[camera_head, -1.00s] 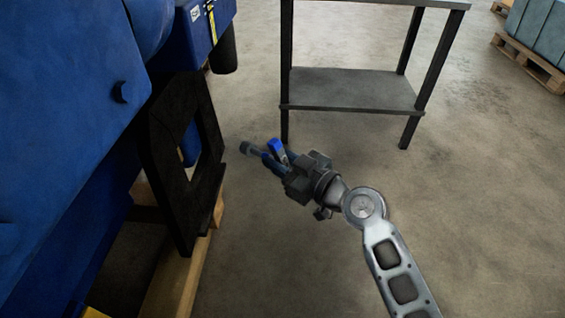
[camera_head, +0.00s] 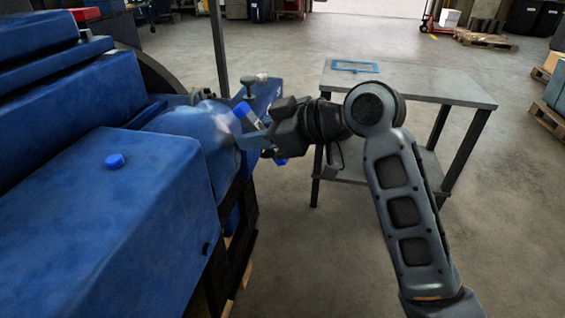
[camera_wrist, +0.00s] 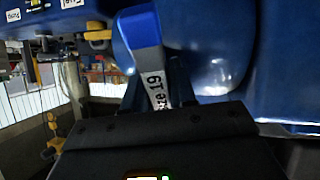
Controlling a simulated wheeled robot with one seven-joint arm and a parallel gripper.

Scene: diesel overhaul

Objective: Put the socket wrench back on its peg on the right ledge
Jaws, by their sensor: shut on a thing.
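My gripper (camera_head: 258,130) is shut on the socket wrench (camera_head: 242,109), beside the blue engine's right side. In the wrist view the wrench (camera_wrist: 152,75) stands up between the fingers, with a blue end and a grey shank that carries dark print. Its lower part is hidden by the gripper body. In the head view only small blue and grey parts of it show around the fingers.
A grey two-tier table (camera_head: 410,80) with a blue-framed item (camera_head: 355,66) stands behind my arm. Open floor (camera_head: 340,260) lies at the lower right. Pallets stand at the far right.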

